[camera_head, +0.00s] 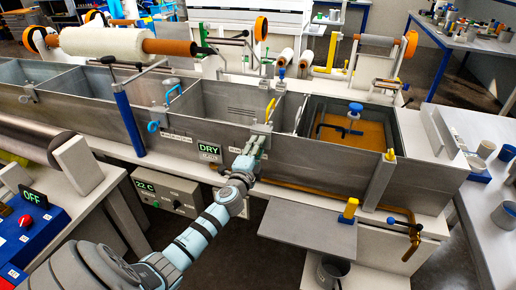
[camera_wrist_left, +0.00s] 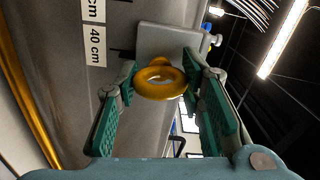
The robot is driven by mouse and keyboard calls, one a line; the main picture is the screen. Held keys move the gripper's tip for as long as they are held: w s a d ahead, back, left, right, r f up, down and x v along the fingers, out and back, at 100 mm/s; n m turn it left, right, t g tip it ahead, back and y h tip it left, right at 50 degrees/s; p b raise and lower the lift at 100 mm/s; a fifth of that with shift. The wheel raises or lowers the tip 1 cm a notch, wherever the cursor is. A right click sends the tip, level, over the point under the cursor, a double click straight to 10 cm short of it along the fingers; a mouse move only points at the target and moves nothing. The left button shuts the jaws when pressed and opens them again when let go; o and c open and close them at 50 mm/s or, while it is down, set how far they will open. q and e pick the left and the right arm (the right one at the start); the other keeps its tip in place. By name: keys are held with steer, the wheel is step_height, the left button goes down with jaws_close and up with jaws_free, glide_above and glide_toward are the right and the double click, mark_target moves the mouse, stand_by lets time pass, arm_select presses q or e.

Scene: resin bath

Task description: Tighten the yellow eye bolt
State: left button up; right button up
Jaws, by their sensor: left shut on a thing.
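The yellow eye bolt (camera_wrist_left: 160,94) shows as a ring in the left wrist view, in front of a grey block (camera_wrist_left: 160,42) at the tank wall. The green fingers of my left gripper (camera_wrist_left: 159,84) lie on both sides of the ring and are shut on it. In the head view my left gripper (camera_head: 261,136) reaches the front wall of the metal bath, just right of the DRY display (camera_head: 209,149). The ring is too small to make out there. My right gripper is in neither view.
The long metal bath (camera_head: 180,135) has several compartments; the right one holds amber liquid (camera_head: 370,133). A blue lever (camera_head: 153,127) and a yellow lever (camera_head: 270,109) stand near the front wall. A grey shelf (camera_head: 308,226) juts out below the bath. A control box (camera_head: 170,195) sits underneath.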

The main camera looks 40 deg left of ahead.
arm_select(q)
steer(key=shift+f+m, duration=0.1)
steer(key=shift+m, duration=0.8)
steer(key=o, duration=1.2)
steer(key=shift+s, duration=0.1)
steer(key=v, duration=1.2)
